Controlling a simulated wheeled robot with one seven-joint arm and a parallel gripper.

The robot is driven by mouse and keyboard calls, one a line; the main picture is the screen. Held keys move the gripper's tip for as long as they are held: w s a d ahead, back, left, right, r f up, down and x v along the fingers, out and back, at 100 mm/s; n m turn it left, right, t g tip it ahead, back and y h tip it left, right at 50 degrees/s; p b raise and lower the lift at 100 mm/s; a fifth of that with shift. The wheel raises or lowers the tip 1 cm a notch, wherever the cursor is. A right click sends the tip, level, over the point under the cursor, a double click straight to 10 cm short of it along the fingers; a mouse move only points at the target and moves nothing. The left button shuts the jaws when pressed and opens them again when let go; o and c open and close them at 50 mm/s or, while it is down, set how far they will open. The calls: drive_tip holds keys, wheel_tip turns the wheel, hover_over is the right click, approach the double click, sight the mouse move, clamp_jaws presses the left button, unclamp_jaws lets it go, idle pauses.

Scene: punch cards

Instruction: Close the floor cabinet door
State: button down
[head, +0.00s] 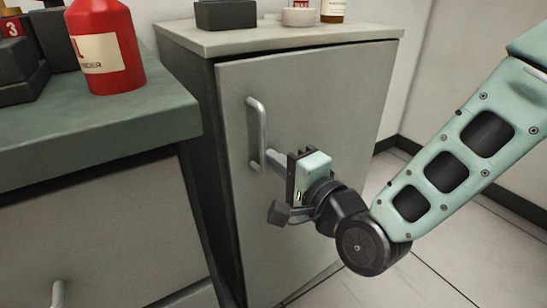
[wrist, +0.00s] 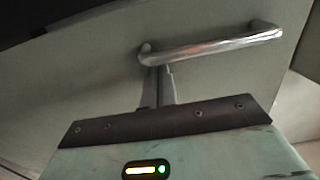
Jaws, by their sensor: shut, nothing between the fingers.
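The floor cabinet (head: 185,90) stands in the middle of the head view. Its grey-beige door (head: 320,110) sits close to the frame, with a dark line under the top; I cannot tell whether it is fully flush. A metal bar handle (head: 257,130) is upright near the door's left edge. It also shows in the wrist view (wrist: 215,44), running to the right. My gripper (head: 273,158) is shut and empty, its fingertips at the handle's lower end. In the wrist view the fingers (wrist: 160,78) reach the handle's left end; whether they touch it or the door is unclear.
A green-grey counter (head: 170,115) with drawers stands at left, holding a red bottle (head: 105,50). A dark box (head: 225,14) and a white bowl (head: 299,17) sit on the cabinet top. Tiled floor (head: 450,240) is clear at right, before the wall.

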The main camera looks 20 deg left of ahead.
idle(0.3)
drive_tip(key=w+a, duration=0.1)
drive_tip(key=w+a+m+t+h, duration=0.1)
drive_tip(key=shift+a+r, duration=0.15)
drive_tip(key=shift+a, duration=0.25)
drive_tip(key=shift+s, duration=0.1)
